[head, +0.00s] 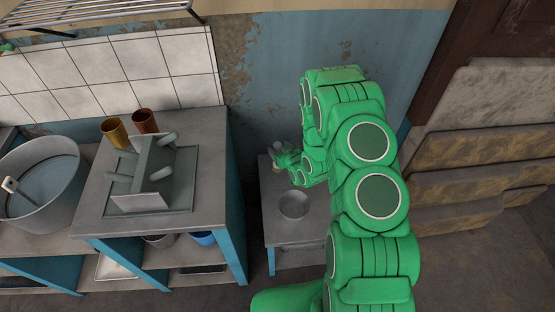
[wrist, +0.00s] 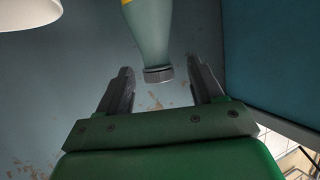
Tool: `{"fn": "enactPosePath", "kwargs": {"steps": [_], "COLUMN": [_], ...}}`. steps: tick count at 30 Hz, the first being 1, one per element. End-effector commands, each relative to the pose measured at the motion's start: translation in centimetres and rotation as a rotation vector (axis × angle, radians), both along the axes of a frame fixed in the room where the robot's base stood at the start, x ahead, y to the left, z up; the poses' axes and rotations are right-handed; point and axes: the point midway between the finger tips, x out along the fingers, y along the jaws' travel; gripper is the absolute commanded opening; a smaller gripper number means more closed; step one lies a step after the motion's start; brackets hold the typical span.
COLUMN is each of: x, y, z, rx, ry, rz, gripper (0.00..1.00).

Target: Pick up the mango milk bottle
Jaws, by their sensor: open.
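A pale bottle (wrist: 148,38) with a grey cap and a bit of yellow at the picture's top edge shows in the wrist view; I take it for the mango milk bottle. Its cap end points toward my gripper, and the rest is cut off by the frame. My gripper (wrist: 160,68) is open, with one finger on each side of the cap and visible gaps on both sides. In the head view my gripper (head: 286,160) is small, over the back of the low grey table (head: 281,222). The bottle is hard to make out there, largely hidden by my gripper.
A round metal bowl (head: 293,204) sits on the low table. A taller counter (head: 214,180) stands to the left, holding a grey rack (head: 150,180), two cups and a large pot (head: 40,185). The blue wall (head: 285,70) is close behind. Stone slabs (head: 480,145) lean at right.

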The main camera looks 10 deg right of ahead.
Motion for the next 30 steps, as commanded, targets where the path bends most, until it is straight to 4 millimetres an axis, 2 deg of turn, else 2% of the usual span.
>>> {"fn": "enactPosePath", "kwargs": {"steps": [12, 20, 23, 30], "x": [3.9, 4.1, 4.1, 4.1], "y": [1.1, 1.3, 1.3, 1.3], "z": [-1.7, -1.8, -1.8, -1.9], "rx": [0.001, 0.001, 0.0, 0.0], "ry": [-0.003, -0.003, -0.002, -0.002], "rz": [-0.001, -0.001, -0.001, -0.001], "gripper": [0.66, 0.66, 0.54, 0.17]}}
